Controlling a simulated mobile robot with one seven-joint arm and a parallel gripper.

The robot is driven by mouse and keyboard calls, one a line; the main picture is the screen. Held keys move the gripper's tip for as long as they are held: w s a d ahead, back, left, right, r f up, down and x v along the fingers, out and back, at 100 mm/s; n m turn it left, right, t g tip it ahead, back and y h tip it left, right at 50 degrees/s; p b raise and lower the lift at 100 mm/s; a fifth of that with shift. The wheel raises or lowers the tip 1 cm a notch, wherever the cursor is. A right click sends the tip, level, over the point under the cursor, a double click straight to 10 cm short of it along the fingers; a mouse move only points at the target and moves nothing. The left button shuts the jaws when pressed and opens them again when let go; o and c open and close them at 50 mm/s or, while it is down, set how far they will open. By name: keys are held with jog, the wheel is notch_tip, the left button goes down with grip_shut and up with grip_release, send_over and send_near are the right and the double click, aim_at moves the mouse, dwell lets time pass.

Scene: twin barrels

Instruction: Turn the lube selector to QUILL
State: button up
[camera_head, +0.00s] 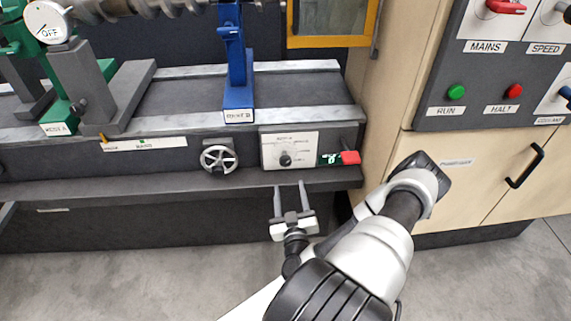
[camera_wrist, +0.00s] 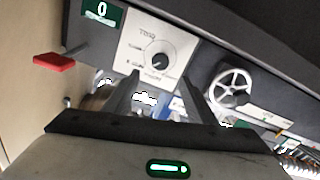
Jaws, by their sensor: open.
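A black round knob (camera_head: 285,160) sits on a pale plate (camera_head: 303,137) on the machine's front. Small print surrounds it, too small to read, so I cannot confirm it is the lube selector or read its setting. The knob (camera_wrist: 161,61) and plate (camera_wrist: 133,45) also show in the wrist view, beyond my fingers. My gripper (camera_head: 290,186) is open and empty, below and in front of the plate in the head view. In the wrist view my gripper (camera_wrist: 160,82) has its fingers spread, with the knob seen between and above their tips, apart from them.
A red-handled lever (camera_head: 350,157) with a small green counter (camera_head: 330,159) stands right of the plate. A spoked handwheel (camera_head: 218,158) is to its left. A ledge (camera_head: 150,190) runs below. A cabinet (camera_head: 480,180) with a switch panel (camera_head: 480,90) stands at right.

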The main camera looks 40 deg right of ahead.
aim_at(286, 164)
jog(key=b+x, duration=0.1)
jog(key=x, duration=1.2)
jog(key=shift+w, duration=0.1)
jog(key=c, duration=1)
jog(key=shift+a, duration=0.1)
jog(key=shift+c, duration=0.2)
